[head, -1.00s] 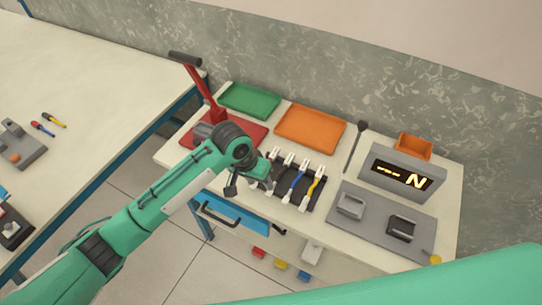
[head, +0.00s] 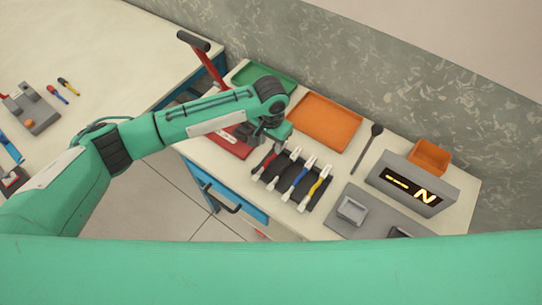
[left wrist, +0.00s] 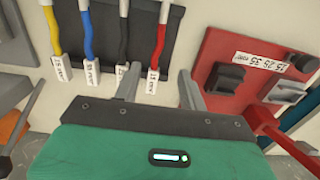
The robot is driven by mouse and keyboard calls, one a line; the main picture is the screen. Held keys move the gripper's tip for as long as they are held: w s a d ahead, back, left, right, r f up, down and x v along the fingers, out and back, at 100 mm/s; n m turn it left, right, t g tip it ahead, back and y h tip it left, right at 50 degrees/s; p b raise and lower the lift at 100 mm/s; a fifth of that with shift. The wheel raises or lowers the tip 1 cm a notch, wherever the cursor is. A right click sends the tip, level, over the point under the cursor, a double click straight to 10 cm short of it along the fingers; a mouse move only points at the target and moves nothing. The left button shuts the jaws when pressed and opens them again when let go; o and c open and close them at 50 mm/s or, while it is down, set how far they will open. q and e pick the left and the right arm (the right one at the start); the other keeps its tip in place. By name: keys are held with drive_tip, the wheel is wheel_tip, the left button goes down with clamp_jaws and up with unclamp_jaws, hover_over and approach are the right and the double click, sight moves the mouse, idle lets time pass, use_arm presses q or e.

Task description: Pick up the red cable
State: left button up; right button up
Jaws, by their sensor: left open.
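The red cable (head: 264,162) lies at the left end of a black rack (head: 288,184), beside black, blue and yellow cables. In the left wrist view the red cable (left wrist: 160,38) runs up from a white tagged end (left wrist: 153,73). My left gripper (left wrist: 157,80) is open and empty; the tagged end shows between its two fingers, nearer the left one. I cannot tell whether they touch it. In the head view my left gripper (head: 276,136) hangs at the back left end of the rack. My right gripper is not in view.
A red press (head: 205,60) with a tall lever stands left of the rack, close to my gripper. Green (head: 262,78) and orange (head: 320,120) trays lie behind. A display box (head: 412,185) stands at the right. More cables (left wrist: 87,30) sit alongside in the rack.

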sight(271, 158)
use_arm(q)
drive_tip(key=shift+f, duration=0.4)
drive_tip(key=f+p, duration=0.1)
drive_tip(key=f, duration=0.1)
drive_tip(key=s+f+p, duration=0.1)
drive_tip(key=f, duration=0.1)
drive_tip(key=shift+f, duration=0.7)
clamp_jaws()
